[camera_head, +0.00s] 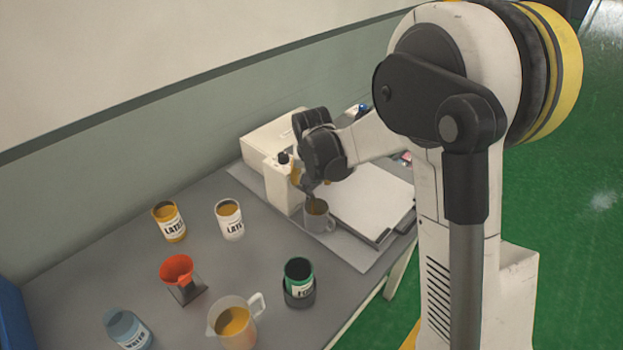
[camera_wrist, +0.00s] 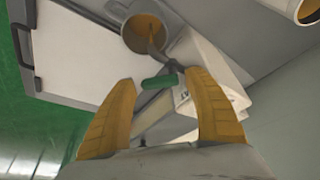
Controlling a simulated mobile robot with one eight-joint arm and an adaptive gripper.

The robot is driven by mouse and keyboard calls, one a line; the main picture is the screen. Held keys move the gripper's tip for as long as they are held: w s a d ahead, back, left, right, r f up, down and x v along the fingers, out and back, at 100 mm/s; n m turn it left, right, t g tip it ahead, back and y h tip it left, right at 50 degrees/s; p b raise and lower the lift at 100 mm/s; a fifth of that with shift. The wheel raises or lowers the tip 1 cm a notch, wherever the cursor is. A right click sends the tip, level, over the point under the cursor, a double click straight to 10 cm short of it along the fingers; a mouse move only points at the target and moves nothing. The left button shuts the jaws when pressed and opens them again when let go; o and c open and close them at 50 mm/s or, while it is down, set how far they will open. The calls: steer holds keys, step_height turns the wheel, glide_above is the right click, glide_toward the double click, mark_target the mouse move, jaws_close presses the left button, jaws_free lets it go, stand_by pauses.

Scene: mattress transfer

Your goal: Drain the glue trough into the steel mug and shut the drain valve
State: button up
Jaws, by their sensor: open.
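The steel mug (camera_head: 318,221) stands upright at the front of the white glue machine (camera_head: 283,187), with tan liquid inside. In the wrist view the mug (camera_wrist: 133,48) is at the top, with a dark grey spout (camera_wrist: 154,52) reaching over its rim. A green valve lever (camera_wrist: 158,82) lies crosswise near my fingertips. My gripper (camera_wrist: 160,79) is open, its yellow fingers on either side of the lever; I cannot tell whether they touch it. In the head view my gripper (camera_head: 303,184) is just above the mug, partly hidden by my wrist. The trough's inside is not clearly visible.
A white panel (camera_head: 365,197) lies right of the mug. A wall runs behind.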

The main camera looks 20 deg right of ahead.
steer(key=shift+r, duration=0.1)
steer(key=v, duration=0.7)
steer(key=shift+s+r, duration=0.25)
steer(key=shift+r, duration=0.1)
